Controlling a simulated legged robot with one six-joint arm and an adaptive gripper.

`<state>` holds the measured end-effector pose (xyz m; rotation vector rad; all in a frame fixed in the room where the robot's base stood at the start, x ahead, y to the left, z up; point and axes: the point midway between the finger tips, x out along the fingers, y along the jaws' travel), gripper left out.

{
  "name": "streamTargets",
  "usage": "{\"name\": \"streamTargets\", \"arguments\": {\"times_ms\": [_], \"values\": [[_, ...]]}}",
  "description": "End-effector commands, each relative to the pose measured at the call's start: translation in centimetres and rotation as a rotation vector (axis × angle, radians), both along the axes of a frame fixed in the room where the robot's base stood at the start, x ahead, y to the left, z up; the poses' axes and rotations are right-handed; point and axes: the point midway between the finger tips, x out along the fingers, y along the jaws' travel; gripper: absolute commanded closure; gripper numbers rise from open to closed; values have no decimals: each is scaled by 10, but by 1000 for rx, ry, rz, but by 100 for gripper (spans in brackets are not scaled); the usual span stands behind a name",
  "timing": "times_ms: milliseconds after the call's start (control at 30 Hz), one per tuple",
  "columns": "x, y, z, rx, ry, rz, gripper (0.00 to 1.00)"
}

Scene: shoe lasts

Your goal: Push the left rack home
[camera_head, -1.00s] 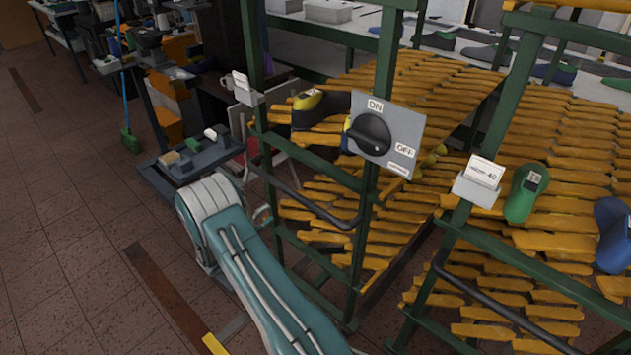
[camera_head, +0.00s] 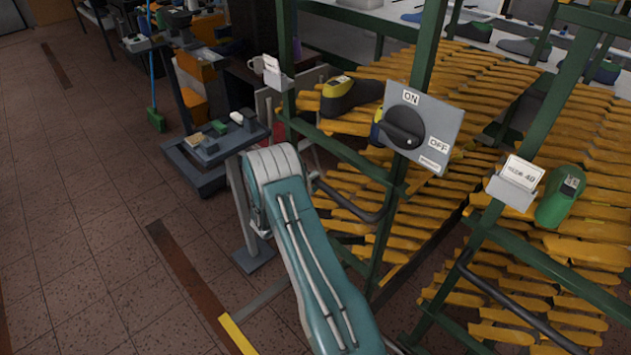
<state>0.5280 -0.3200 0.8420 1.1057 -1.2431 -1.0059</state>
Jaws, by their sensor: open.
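The left rack has a green frame (camera_head: 425,60) with sloping orange slats and stands right of centre. A dark bar handle (camera_head: 349,203) crosses its near side, partly hidden by my arm. A grey ON/OFF panel (camera_head: 435,113) with a black knob is on its front post. A black and yellow shoe last (camera_head: 350,97) rests on its slats. My teal arm reaches up from the bottom centre, its bend in front of the rack's left side. My gripper is not in view, so its contact with the rack cannot be seen.
A second green rack (camera_head: 553,88) stands close on the right, with a card holder (camera_head: 514,190), a dark handle (camera_head: 520,312) and a green last (camera_head: 560,197). A low grey stand (camera_head: 193,179) is left of my arm. The tiled floor at left is clear.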

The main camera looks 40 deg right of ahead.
Motion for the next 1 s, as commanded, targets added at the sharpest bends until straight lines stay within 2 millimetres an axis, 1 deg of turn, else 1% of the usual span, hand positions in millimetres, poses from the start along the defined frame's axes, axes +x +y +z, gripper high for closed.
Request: {"name": "streamTargets", "arguments": {"times_ms": [267,300,367,400,433,633,733,767,900,1000], "values": [[0,-2,1,0,0,1,32],[0,-2,1,0,0,1,41],[0,-2,1,0,0,1,68],[0,-2,1,0,0,0,86],[0,-2,1,0,0,0,99],[0,-3,0,1,1,0,100],[1,-8,0,2,1,-1,100],[1,-12,0,2,1,-1,100],[2,-38,-1,4,0,-4,100],[3,-51,-2,5,1,-2,100]]}}
